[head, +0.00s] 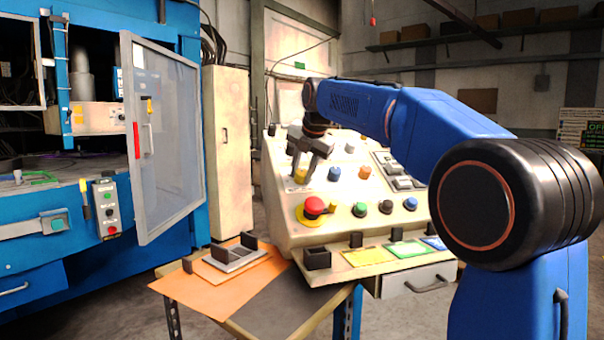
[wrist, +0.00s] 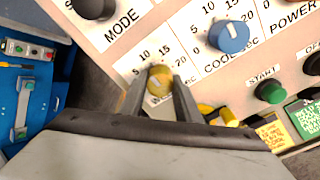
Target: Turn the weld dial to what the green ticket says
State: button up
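The yellow dial (wrist: 160,79) is on the sloping control panel (head: 274,204), with 5, 10 and 15 printed around it. Its lettering below is mostly hidden; I cannot read its setting for sure. My gripper (wrist: 158,86) points at the panel with one finger on each side of this dial; I cannot tell whether the fingers touch it. In the head view my gripper (head: 304,172) also covers part of the dial. The green ticket (head: 407,249) stands on the ledge below the panel, and its left part shows in the wrist view (wrist: 304,120), its words cut off.
A blue COOL SEC dial (wrist: 228,37), black MODE knob (wrist: 94,7) and green START button (wrist: 270,91) are nearby. A red emergency button (head: 314,206) sits below the gripper. Yellow (head: 369,256) and blue (head: 434,243) tickets flank the green one. A blue press stands left.

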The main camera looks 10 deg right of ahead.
jog(key=shift+c, duration=1.3)
jog(key=shift+m, duration=0.3)
jog(key=m, duration=0.8)
jog(key=m+t, duration=0.1)
jog(key=m, duration=0.8)
jog(key=shift+m, duration=0.3)
